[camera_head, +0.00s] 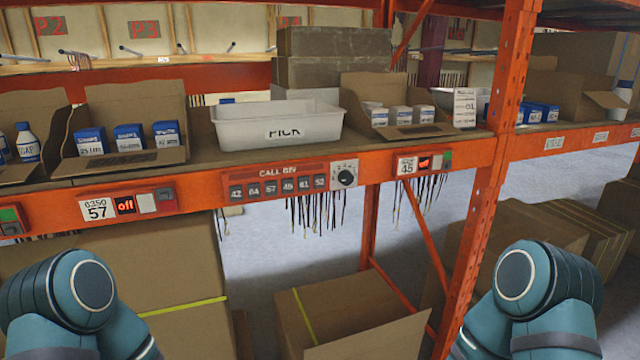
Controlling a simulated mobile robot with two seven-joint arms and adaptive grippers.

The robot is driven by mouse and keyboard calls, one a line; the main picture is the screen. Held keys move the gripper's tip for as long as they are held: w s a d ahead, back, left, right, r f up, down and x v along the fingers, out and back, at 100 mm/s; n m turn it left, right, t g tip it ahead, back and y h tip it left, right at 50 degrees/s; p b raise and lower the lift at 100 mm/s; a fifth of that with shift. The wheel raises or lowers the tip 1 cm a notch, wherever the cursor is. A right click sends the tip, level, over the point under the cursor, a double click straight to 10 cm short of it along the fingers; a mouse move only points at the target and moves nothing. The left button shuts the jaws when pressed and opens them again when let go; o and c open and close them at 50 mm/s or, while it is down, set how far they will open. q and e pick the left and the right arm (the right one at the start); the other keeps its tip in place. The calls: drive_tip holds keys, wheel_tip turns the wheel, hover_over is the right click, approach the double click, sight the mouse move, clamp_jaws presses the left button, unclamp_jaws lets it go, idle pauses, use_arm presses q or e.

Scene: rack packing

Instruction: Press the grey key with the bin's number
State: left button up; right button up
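A red panel marked CALL BIN (275,171) is fixed to the orange shelf beam, under the white bin. It carries a row of grey keys that read about 42, 64 (254,191), 57 (271,189), 45 (288,187), 61 and 52, with a dark dial (345,178) at the right. The white bin (240,132) is marked PICK and stands on the shelf; I see no number on it. A tag reading 57 (97,209) with an "off" display is at the left; a tag reading 45 (407,166) with an orange-lit display is at the right. Neither gripper shows.
Open cardboard boxes with small packs (125,105) (385,95) flank the bin. An orange upright (497,150) stands right of the panel. Dark strips (318,212) hang under the beam. Large cartons (340,305) stand below. My teal arm links fill both lower corners.

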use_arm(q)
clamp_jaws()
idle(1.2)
